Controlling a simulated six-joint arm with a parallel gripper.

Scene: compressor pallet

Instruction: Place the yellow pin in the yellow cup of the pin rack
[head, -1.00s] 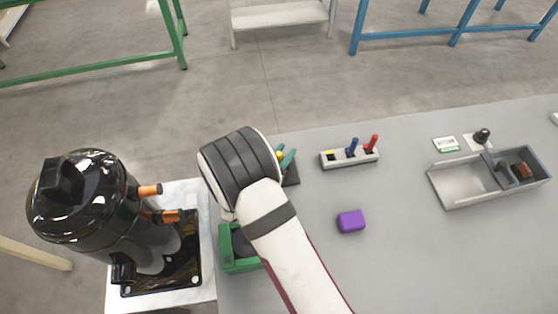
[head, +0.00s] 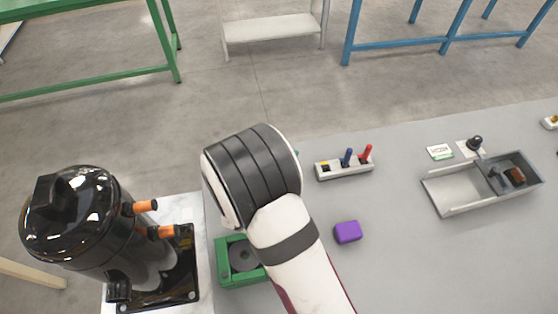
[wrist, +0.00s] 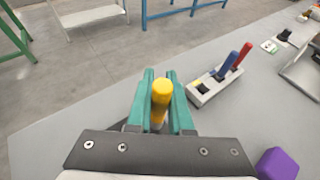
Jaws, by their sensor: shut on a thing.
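The yellow pin (wrist: 161,95) stands between the two teal fingers of my gripper (wrist: 161,100) in the wrist view, and the fingers are shut on it. In the head view my wrist hides the pin and nearly all of the gripper. The pale pin rack (head: 345,171) lies to the right of my gripper, and it also shows in the wrist view (wrist: 214,91). Its yellow cup (head: 324,167) is at the left end and looks empty. A blue pin (head: 347,157) and a red pin (head: 366,152) stand upright in the rack's other cups. The held pin is apart from the rack.
A purple block (head: 348,232) lies on the grey table in front of the rack. A green fixture (head: 226,273) is left of my arm, near the black compressor (head: 75,225). A grey tray (head: 452,190) lies at the right. The table between rack and tray is clear.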

